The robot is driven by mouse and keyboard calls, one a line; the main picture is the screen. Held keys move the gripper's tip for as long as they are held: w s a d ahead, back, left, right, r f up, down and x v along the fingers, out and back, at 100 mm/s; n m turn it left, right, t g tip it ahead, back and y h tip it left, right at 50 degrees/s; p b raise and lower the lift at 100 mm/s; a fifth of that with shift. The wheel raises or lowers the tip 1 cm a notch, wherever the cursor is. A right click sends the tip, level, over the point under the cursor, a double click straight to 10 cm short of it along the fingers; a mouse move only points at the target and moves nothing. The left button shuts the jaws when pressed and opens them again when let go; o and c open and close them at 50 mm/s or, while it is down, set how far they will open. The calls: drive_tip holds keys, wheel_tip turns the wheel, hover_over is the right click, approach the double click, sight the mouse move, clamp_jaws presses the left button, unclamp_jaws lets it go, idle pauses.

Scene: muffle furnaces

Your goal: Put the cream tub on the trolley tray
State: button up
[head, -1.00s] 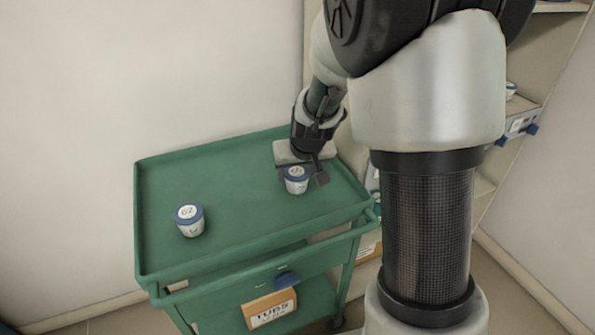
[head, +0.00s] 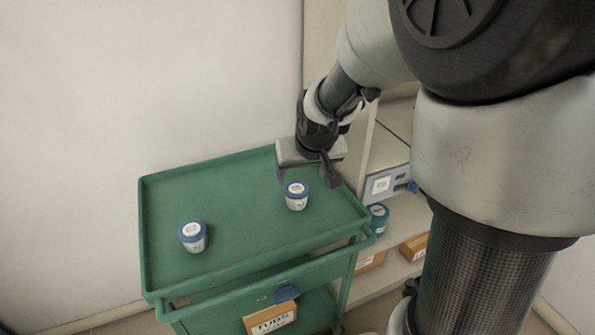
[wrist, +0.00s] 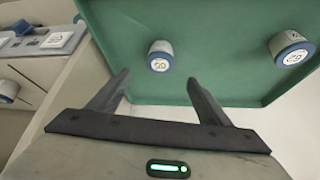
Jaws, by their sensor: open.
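Two cream tubs with blue rims and white labelled lids stand upright on the green trolley tray (head: 240,240). The right tub (head: 297,196) is just below my gripper (head: 307,178) in the head view; the left tub (head: 193,236) stands near the tray's left front. In the wrist view the nearer tub (wrist: 160,56) is beyond and between my open fingers (wrist: 160,92), with a gap, and the other tub (wrist: 290,48) is at the right edge. My gripper is open and empty, apart from both tubs.
A shelf unit (head: 392,250) stands to the right of the trolley, with a teal-lidded jar (head: 378,217) and cardboard bins (head: 414,247). A box labelled TUBS (head: 270,319) is on the trolley below the tray. The tray has bare room between and behind the tubs.

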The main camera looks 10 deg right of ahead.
drive_tip(key=s+r, duration=0.6)
drive_tip(key=s, duration=0.5)
drive_tip(key=s+r, duration=0.5)
drive_tip(key=s, duration=0.6)
drive_tip(key=shift+s+a+r, duration=0.15)
drive_tip(key=shift+s+r, duration=0.1)
drive_tip(key=shift+r, duration=0.1)
